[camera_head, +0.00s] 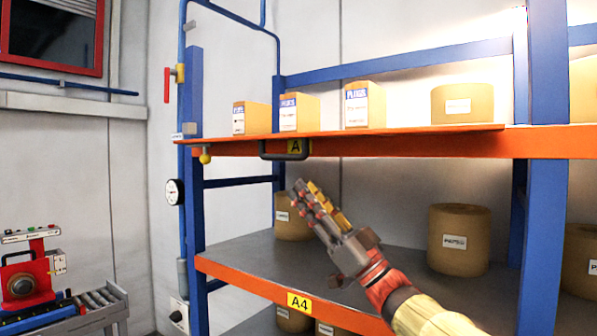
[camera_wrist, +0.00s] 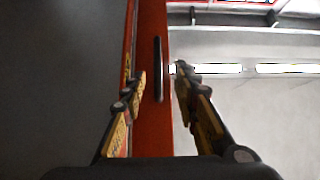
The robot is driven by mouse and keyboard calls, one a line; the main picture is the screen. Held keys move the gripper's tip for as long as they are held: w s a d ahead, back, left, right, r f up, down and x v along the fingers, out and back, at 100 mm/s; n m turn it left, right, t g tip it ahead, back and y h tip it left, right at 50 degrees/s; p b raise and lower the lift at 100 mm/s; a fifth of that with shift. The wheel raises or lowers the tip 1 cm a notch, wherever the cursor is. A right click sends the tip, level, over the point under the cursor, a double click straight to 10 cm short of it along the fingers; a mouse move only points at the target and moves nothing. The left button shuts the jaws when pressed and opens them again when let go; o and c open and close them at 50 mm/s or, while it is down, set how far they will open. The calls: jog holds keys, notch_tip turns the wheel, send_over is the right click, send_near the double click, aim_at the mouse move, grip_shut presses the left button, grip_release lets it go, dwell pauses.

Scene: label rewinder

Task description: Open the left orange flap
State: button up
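The left orange flap (camera_head: 370,145) is the long orange front of the upper shelf level and appears closed. My gripper (camera_head: 307,188) is below and slightly right of the handle, fingers pointing up and left. In the wrist view, the flap (camera_wrist: 154,135) runs vertically, and the handle (camera_wrist: 158,68) lies ahead between the two fingers. The fingers of my gripper (camera_wrist: 161,72) are spread apart with nothing held. I see no contact with the handle.
Small boxes (camera_head: 300,114) and a cardboard roll (camera_head: 462,104) stand on the upper shelf. Rolls (camera_head: 459,240) stand on the grey lower shelf (camera_head: 330,262). A blue upright (camera_head: 193,220) with a gauge (camera_head: 174,192) is left; a red machine (camera_head: 28,280) is farther left.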

aim_at(287, 158)
jog(key=r+n+g+h+p, duration=0.1)
jog(key=p, duration=0.8)
jog(key=d+r+n+g+p, duration=0.1)
jog(key=r+p, duration=0.1)
jog(key=p, duration=0.8)
jog(key=r+n+g+h+p, duration=0.1)
jog(key=g+p, duration=0.1)
jog(key=p, duration=0.8)
jog(key=shift+d+r+h, duration=0.3)
jog(key=shift+a, duration=0.1)
jog(key=p+x, duration=0.2)
jog(key=x, duration=0.5)
jog(key=shift+w+a, duration=0.25)
jog(key=shift+a, duration=0.05)
jog(key=c, duration=0.4)
jog(key=c, duration=0.3)
grip_shut()
